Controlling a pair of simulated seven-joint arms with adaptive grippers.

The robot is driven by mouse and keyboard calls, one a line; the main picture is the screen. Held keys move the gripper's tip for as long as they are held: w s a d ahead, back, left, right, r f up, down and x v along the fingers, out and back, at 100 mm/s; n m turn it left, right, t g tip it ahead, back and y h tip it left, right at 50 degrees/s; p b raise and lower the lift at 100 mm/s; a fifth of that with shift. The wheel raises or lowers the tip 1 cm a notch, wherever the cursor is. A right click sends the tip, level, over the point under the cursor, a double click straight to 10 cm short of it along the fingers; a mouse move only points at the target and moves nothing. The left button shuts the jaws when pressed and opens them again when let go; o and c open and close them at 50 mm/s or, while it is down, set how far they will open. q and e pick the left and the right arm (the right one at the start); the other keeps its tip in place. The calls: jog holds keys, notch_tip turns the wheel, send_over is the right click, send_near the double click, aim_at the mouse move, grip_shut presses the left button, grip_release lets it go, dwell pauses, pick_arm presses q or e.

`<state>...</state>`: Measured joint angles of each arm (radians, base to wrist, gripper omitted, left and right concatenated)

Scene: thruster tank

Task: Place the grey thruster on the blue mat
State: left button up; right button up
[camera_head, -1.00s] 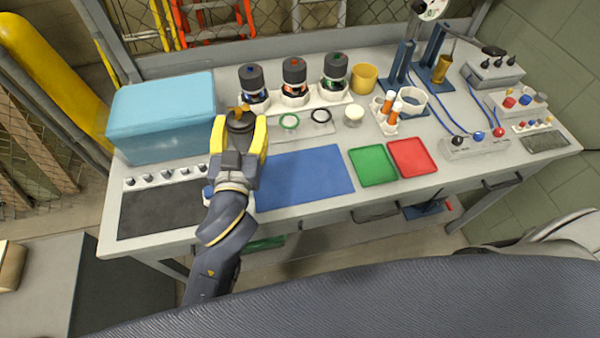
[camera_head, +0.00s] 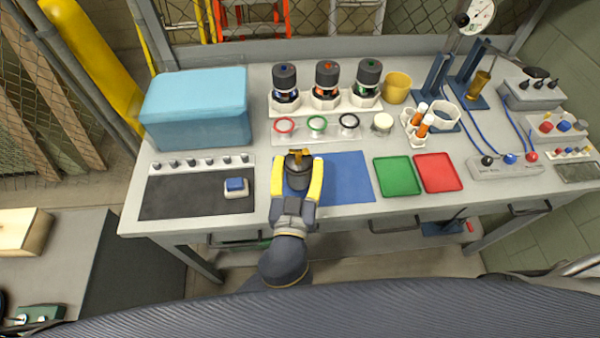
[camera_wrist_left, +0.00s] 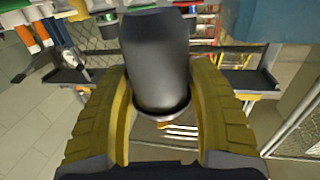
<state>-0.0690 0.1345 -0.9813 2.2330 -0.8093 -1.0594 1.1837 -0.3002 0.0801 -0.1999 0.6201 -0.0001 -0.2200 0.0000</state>
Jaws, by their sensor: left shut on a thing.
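The grey thruster (camera_head: 298,174), a dark grey cylinder with a brass-coloured piece at its top, is between the yellow fingers of my left gripper (camera_head: 297,183). The gripper is shut on it. In the head view both are in front of the left part of the blue mat (camera_head: 347,178), whose right part shows bare. I cannot tell whether the thruster touches the mat. In the left wrist view the smooth grey body of the thruster (camera_wrist_left: 157,62) stands between the two yellow fingers (camera_wrist_left: 160,105). My right gripper is not in view.
Green (camera_head: 397,176) and red (camera_head: 438,172) trays lie right of the mat. A black mat (camera_head: 185,198) with a blue-topped block (camera_head: 236,187) lies left. Behind are a ring holder (camera_head: 332,134), several dark-capped thrusters (camera_head: 327,80) and a light-blue box (camera_head: 196,108).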

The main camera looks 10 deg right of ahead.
aim_at(298, 185)
pick_arm(q)
jog(key=shift+f, duration=1.65)
jog(key=shift+f, duration=0.15)
jog(key=o, duration=1.4)
jog(key=shift+v, duration=2.7)
